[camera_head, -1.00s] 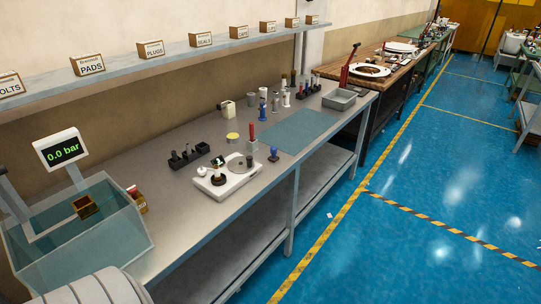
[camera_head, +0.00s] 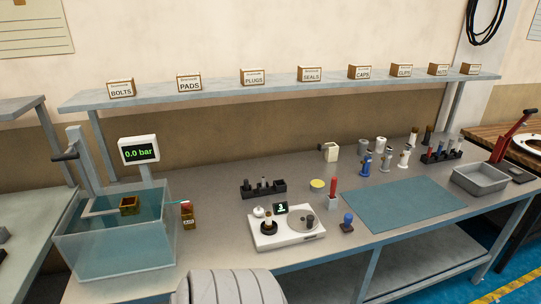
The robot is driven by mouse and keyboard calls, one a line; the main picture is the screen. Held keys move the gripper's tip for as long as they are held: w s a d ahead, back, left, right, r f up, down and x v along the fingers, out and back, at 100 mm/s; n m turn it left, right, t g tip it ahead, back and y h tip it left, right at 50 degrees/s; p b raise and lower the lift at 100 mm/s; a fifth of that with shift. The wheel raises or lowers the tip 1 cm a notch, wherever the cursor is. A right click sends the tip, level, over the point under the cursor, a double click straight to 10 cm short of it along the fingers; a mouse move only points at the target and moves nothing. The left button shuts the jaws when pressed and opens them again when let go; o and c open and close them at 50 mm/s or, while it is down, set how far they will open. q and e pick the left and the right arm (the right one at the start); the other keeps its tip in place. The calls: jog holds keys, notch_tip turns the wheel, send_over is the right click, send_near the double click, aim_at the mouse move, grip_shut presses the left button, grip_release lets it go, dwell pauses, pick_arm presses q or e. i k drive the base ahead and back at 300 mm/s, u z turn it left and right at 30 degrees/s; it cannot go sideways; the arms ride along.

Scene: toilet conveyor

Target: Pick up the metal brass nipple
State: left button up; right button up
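No part is clear enough for me to name it surely as the metal brass nipple. A small pale, brass-toned piece (camera_head: 268,222) stands upright in a dark round seat on the white device (camera_head: 287,239) at the front middle of the bench. A brass-coloured block (camera_head: 129,205) sits in the clear water tank (camera_head: 112,252) at the left. Several small upright fittings, among them a blue one (camera_head: 365,165), stand at the back right. Neither of my grippers is in view.
The grey bench (camera_head: 215,215) carries a black rack (camera_head: 263,189), a second rack (camera_head: 441,156), a teal mat (camera_head: 403,206), a grey tray (camera_head: 480,179) and a blue-knobbed stamp (camera_head: 347,222). A shelf (camera_head: 220,94) with labelled boxes runs above. The mat is clear.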

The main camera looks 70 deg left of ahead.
aim_at(268, 225)
jog(key=u, duration=0.85)
jog(key=i, duration=0.8)
jog(key=u, duration=0.9)
